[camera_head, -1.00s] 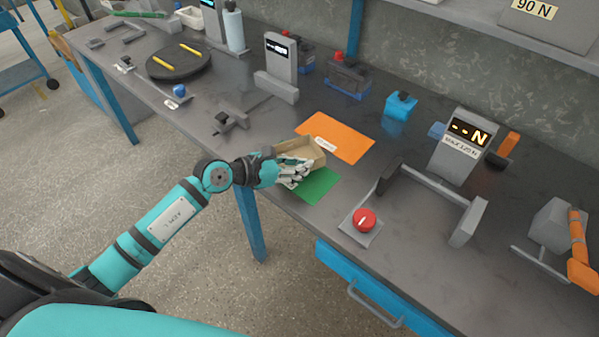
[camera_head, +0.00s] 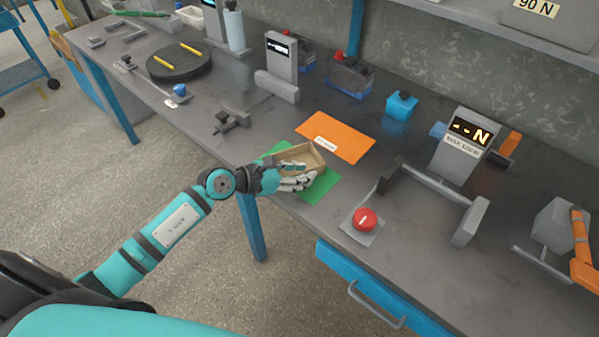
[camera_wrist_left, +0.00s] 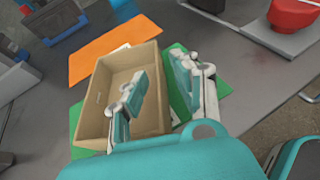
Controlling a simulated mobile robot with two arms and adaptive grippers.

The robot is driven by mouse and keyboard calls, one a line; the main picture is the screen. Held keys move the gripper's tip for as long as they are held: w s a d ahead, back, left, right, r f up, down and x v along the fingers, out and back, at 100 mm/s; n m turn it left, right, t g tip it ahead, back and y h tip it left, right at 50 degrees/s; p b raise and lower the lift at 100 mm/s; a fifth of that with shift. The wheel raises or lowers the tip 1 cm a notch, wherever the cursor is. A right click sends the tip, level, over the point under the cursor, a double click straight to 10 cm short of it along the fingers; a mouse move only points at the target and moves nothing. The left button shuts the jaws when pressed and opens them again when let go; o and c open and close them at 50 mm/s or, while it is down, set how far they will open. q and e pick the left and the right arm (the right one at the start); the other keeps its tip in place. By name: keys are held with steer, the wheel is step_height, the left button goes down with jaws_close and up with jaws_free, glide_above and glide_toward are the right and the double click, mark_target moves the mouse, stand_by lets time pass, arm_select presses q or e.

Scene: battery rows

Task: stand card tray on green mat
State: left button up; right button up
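The card tray (camera_head: 312,158) is a tan open box, empty inside, and sits upright over the green mat (camera_head: 322,187). Green shows on both sides of it, also in the left wrist view (camera_wrist_left: 221,86). My left gripper (camera_head: 292,175) is at the tray's near side. In the left wrist view the tray (camera_wrist_left: 92,105) has one finger inside it and the other outside its right wall. The fingers (camera_wrist_left: 160,85) stand apart with a gap about that wall, so the gripper looks open. The tray's underside is hidden. My right gripper is out of view.
An orange mat (camera_head: 347,140) with a white label lies just behind the tray. A red button (camera_head: 364,219) and a grey bracket frame (camera_head: 430,183) stand to the right. A grey fixture (camera_head: 232,120) stands to the left. The bench's front edge is close to the gripper.

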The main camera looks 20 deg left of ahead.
arm_select(q)
steer(key=shift+r, duration=0.25)
steer(key=shift+s+a, duration=0.25)
steer(key=shift+s, duration=0.05)
steer(key=b+v, duration=0.1)
steer(key=v, duration=1)
steer(key=shift+a+r, duration=0.1)
stand_by(0.6)
